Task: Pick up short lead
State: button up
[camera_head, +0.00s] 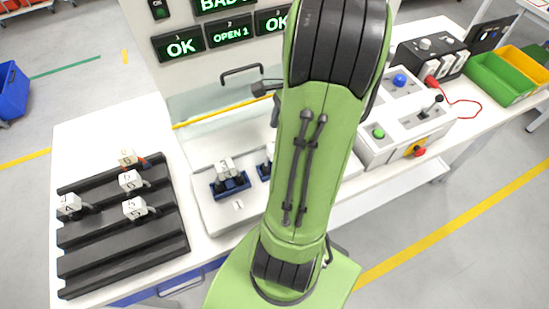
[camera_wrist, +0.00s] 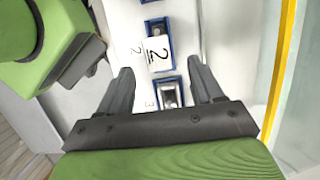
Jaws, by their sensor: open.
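My gripper (camera_wrist: 163,86) is open and empty in the wrist view. Its fingers straddle a blue holder marked 3 (camera_wrist: 169,92) with a grey metallic part inside; I cannot tell if they touch it. Beyond it, a white block marked 2 (camera_wrist: 155,53) sits at a second blue holder. In the head view my arm hides the gripper. A thin red lead (camera_head: 466,101) curls beside the black box at the right. White numbered blocks (camera_head: 131,180) with dark ends lie on the black rack at the left. I cannot tell which is the short lead.
The ridged black rack (camera_head: 110,262) stands on the white bench. A control box with blue and green buttons (camera_head: 378,132) and a green bin (camera_head: 497,80) stand at the right.

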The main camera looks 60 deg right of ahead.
jog(key=b+x, duration=0.1)
jog(key=x, duration=0.7)
jog(key=shift+a+f+b, duration=0.1)
jog(key=shift+a+b, duration=0.05)
jog(key=shift+b, duration=0.25)
jog(key=shift+c, duration=0.5)
jog(key=c, duration=1)
notch_tip(320, 180, up, 10)
jog(key=p, duration=0.3)
notch_tip(320, 180, up, 2)
jog(key=shift+r+p, duration=0.1)
jog(key=shift+p, duration=1)
